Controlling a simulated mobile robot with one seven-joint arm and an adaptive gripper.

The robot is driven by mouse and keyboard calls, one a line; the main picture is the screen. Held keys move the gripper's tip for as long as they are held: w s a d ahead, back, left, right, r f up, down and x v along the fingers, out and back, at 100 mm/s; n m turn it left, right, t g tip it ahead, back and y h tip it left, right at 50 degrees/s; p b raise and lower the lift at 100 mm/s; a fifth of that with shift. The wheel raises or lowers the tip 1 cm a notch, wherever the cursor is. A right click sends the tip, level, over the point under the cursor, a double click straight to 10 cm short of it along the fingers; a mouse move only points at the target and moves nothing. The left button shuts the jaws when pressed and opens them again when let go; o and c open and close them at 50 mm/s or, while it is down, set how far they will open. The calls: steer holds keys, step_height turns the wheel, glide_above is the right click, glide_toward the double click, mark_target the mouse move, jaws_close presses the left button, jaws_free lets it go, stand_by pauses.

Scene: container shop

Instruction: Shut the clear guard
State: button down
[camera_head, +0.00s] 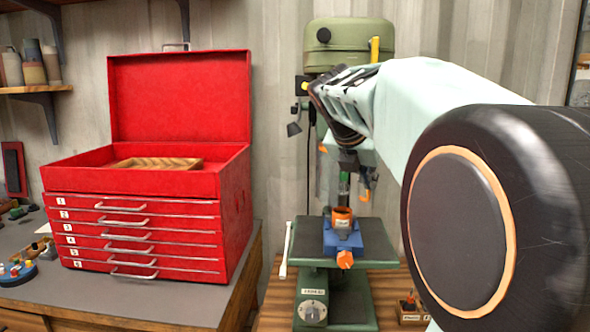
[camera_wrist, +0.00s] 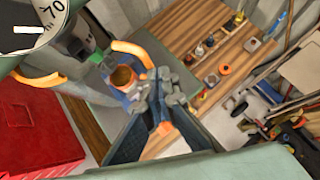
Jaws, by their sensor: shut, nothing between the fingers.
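The green drill press (camera_head: 348,38) stands against the back wall, its head partly behind my arm. I cannot make out the clear guard's panel. Curved orange strips (camera_wrist: 132,51) near the drill's chuck in the wrist view may be its edging; whether it stands open I cannot tell. My gripper (camera_wrist: 164,100) is shut and empty, showing in the wrist view over the blue vise area. In the head view my wrist hides the space in front of the drill head. An orange cup-like piece (camera_head: 342,217) sits in the blue vise (camera_head: 343,237) on the drill table.
A red tool chest (camera_head: 180,180) with its lid up and several drawers stands on the left bench. A wooden board with small parts (camera_wrist: 215,60) lies beside the drill in the wrist view. Tools and cables (camera_wrist: 270,110) lie farther right.

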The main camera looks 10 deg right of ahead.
steer(key=shift+w+d+f+p, duration=0.1)
steer(key=shift+w+d+p, duration=0.35)
steer(key=shift+d+p, duration=0.15)
steer(key=shift+w+d+p, duration=0.4)
steer(key=shift+d+p, duration=0.15)
steer(key=shift+d, duration=0.05)
steer(key=shift+s, duration=0.1)
